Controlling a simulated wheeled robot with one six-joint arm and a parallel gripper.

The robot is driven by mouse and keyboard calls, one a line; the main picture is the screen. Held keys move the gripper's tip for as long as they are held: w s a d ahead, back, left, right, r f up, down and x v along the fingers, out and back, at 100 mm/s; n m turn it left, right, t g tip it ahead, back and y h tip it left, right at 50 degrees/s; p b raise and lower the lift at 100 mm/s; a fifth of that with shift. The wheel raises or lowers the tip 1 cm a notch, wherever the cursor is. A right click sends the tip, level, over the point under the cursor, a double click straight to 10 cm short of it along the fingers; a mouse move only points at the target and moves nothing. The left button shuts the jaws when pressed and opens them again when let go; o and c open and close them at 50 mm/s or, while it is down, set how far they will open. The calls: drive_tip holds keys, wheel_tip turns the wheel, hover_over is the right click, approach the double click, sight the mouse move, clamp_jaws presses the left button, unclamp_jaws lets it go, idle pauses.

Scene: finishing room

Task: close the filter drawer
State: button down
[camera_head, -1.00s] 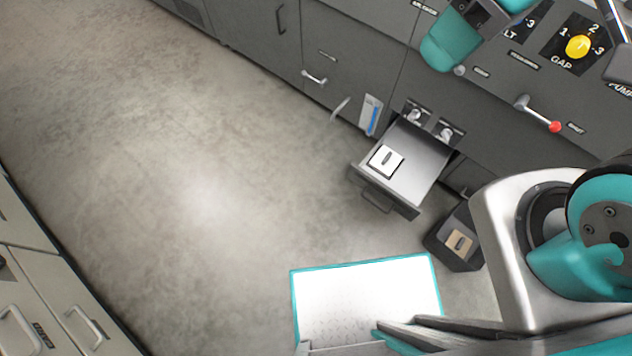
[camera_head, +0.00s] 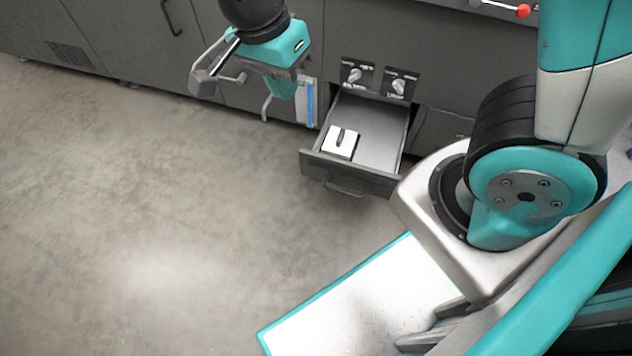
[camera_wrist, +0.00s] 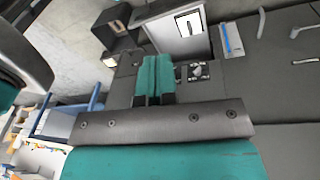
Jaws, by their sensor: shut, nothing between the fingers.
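The filter drawer (camera_head: 376,142) stands pulled out from the grey cabinet in the head view, with a white block with a dark slot (camera_head: 341,143) lying inside at its front left. Its handle (camera_head: 345,188) is on the front panel, facing the open floor. In the wrist view the drawer (camera_wrist: 184,44) shows at the top, beyond the fingers. My gripper (camera_wrist: 154,64) is shut and empty. In the head view my gripper (camera_head: 203,80) is up and to the left of the drawer, in front of the cabinet, apart from the drawer.
Two knobs (camera_head: 377,80) sit on a panel above the drawer. A blue-striped gauge (camera_head: 308,103) and a curved handle (camera_head: 267,106) are left of it. A dark open box (camera_wrist: 113,27) shows in the wrist view. The floor (camera_head: 150,200) left of the drawer is clear.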

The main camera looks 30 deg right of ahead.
wheel_tip(320, 180, down, 17)
drive_tip(key=w+m+h+b, duration=0.3)
drive_tip(key=m+b, duration=0.4)
drive_tip(key=b, duration=0.3)
drive_tip(key=m+h+b, duration=0.2)
drive_tip(key=m+b, duration=0.5)
drive_tip(key=b, duration=1)
approach(324, 163)
drive_tip(key=shift+x, duration=2.75)
drive_tip(key=shift+s, duration=0.1)
